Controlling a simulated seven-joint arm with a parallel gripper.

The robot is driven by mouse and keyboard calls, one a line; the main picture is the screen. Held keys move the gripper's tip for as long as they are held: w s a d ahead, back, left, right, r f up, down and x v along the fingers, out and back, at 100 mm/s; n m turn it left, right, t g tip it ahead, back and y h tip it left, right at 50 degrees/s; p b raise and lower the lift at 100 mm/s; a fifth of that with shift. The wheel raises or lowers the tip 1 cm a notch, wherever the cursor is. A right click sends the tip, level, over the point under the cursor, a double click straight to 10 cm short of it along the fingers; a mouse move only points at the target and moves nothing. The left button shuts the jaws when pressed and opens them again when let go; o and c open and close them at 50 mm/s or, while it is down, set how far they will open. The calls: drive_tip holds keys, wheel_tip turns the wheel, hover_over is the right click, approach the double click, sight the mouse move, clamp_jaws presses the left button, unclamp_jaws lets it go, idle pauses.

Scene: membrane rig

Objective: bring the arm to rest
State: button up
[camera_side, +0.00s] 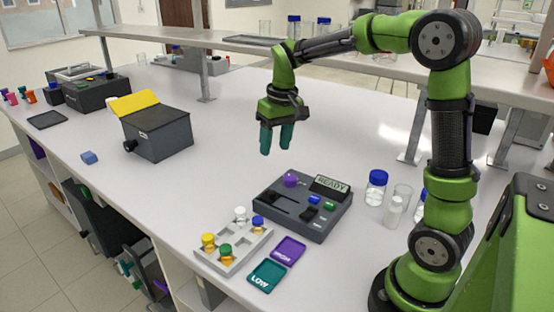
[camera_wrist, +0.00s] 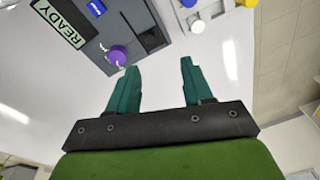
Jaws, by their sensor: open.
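My gripper (camera_side: 276,139) hangs above the bench, pointing down, with its two teal fingers apart and nothing between them. In the wrist view my gripper (camera_wrist: 158,85) is also open and empty. The grey device (camera_side: 302,205) with a display reading READY stands on the bench below and to the right of my gripper in the side view. A purple knob (camera_side: 291,180) is on the device. The device also shows at the top left of the wrist view (camera_wrist: 88,40), with its purple knob (camera_wrist: 118,56) near one fingertip in the picture but apart from it.
A grey rack (camera_side: 228,262) holds several coloured-cap vials. A purple card (camera_side: 288,251) and a teal card marked LOW (camera_side: 267,276) lie beside it. A blue-capped bottle (camera_side: 376,187) stands right of the device. A dark box with a yellow lid (camera_side: 158,134) stands left. The shelf (camera_side: 228,45) runs behind.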

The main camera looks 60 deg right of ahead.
drive_tip(key=s+a+r+t, duration=0.1)
drive_tip(key=s+a+t, duration=0.2)
drive_tip(key=s+a, duration=0.2)
drive_tip(key=s+a+r+t+y, duration=0.1)
drive_tip(key=s+a, duration=0.4)
drive_tip(key=s, duration=0.5)
drive_tip(key=shift+s+a+r+m+t, duration=0.35)
drive_tip(key=shift+r+t, duration=0.3)
drive_tip(key=shift+t, duration=0.25)
